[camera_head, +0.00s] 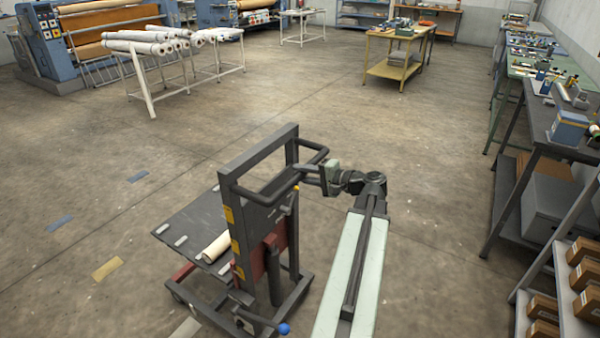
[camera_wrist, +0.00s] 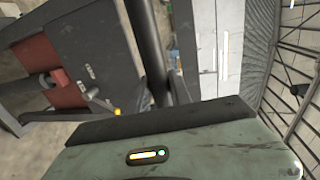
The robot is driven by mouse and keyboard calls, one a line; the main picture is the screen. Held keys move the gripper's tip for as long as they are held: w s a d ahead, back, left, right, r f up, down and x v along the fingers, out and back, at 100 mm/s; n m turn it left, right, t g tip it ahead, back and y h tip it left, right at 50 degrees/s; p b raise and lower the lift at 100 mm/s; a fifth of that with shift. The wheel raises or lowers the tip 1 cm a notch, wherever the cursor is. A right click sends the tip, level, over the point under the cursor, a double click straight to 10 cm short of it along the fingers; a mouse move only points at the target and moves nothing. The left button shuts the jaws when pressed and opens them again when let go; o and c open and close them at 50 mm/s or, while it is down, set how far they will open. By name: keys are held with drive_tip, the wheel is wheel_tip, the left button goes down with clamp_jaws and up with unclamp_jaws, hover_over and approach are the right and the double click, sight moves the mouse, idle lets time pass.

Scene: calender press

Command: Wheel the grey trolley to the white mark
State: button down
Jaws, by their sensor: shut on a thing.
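The dark grey trolley (camera_head: 262,217) stands upright in the lower middle of the head view, with a tall frame, a flat platform (camera_head: 186,229) to its left and dark handle bars. A cream roll (camera_head: 217,246) lies on the platform. My gripper (camera_head: 324,172) is shut on the trolley's handle (camera_head: 308,167) at its right side. In the wrist view the dark handle bar (camera_wrist: 151,50) runs up from the jaws; the jaw tips are hard to make out. A pale, whitish mark (camera_head: 186,328) lies on the floor at the bottom edge, just left of the trolley's base and partly cut off.
Blue floor marks (camera_head: 60,223) and a tan mark (camera_head: 107,269) lie left of the trolley. Workbenches (camera_head: 540,150) and a shelf with boxes (camera_head: 555,290) line the right. A roll rack (camera_head: 150,90) and yellow table (camera_head: 395,70) stand farther back. The middle floor is clear.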

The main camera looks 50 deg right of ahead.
drive_tip(key=shift+s, duration=0.1)
idle(0.3)
drive_tip(key=c, duration=1.2)
unclamp_jaws()
drive_tip(key=shift+o, duration=0.2)
drive_tip(key=p+v, duration=0.1)
drive_tip(key=v, duration=0.6)
drive_tip(key=shift+s, duration=0.45)
